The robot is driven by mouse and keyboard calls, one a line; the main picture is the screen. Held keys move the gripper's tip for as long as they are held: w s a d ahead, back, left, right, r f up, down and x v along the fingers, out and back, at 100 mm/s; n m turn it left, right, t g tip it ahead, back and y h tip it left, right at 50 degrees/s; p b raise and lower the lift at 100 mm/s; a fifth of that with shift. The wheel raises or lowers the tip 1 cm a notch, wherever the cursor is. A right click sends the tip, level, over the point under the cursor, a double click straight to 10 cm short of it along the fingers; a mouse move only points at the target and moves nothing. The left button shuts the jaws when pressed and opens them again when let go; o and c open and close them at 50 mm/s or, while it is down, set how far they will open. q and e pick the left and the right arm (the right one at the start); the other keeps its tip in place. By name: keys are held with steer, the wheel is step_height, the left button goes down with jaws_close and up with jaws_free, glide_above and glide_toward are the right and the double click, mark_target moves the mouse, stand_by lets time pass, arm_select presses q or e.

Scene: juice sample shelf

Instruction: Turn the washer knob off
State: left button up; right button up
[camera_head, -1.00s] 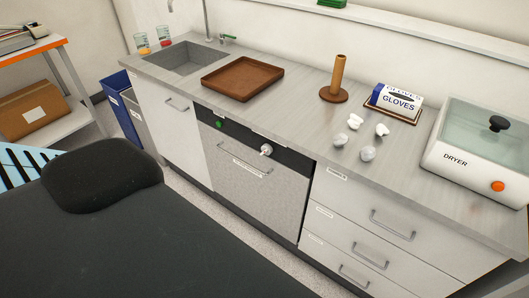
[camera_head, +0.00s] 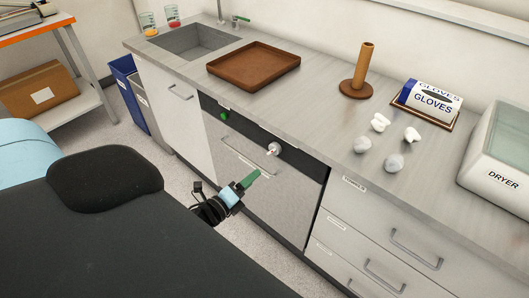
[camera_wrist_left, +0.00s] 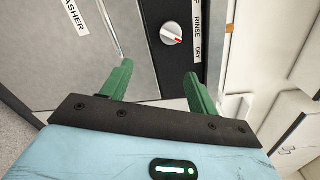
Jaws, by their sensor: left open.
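The washer (camera_head: 262,188) is a grey-fronted unit under the counter with a dark control strip. Its white knob (camera_head: 274,149) sits on that strip, right of a green light (camera_head: 224,115). In the left wrist view the knob (camera_wrist_left: 171,34) shows a red mark on its face, beside a label reading RINSE and DRY. My left gripper (camera_head: 252,178) has green fingers and is in front of the washer door, below and left of the knob. In the left wrist view the gripper (camera_wrist_left: 158,80) is open and empty, with the knob ahead, beyond the fingertips.
The washer handle (camera_head: 246,155) runs across the door near my left gripper. The counter above holds a brown tray (camera_head: 254,66), a glove box (camera_head: 430,102) and a dryer (camera_head: 497,160). Drawers (camera_head: 385,235) stand to the washer's right. Floor shows in front.

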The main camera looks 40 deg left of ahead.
mark_target(273, 150)
arm_select(q)
steer(key=w+r+m, duration=0.1)
steer(key=w+m, duration=0.1)
steer(key=w, duration=0.8)
steer(key=shift+a+r+t, duration=0.25)
steer(key=shift+a+t, duration=0.05)
steer(key=shift+a, duration=0.05)
arm_select(e)
steer(key=shift+w+a, duration=0.1)
arm_select(q)
steer(key=shift+c, duration=0.4)
arm_select(e)
steer(key=shift+w, duration=0.15)
arm_select(q)
steer(key=c, duration=0.9)
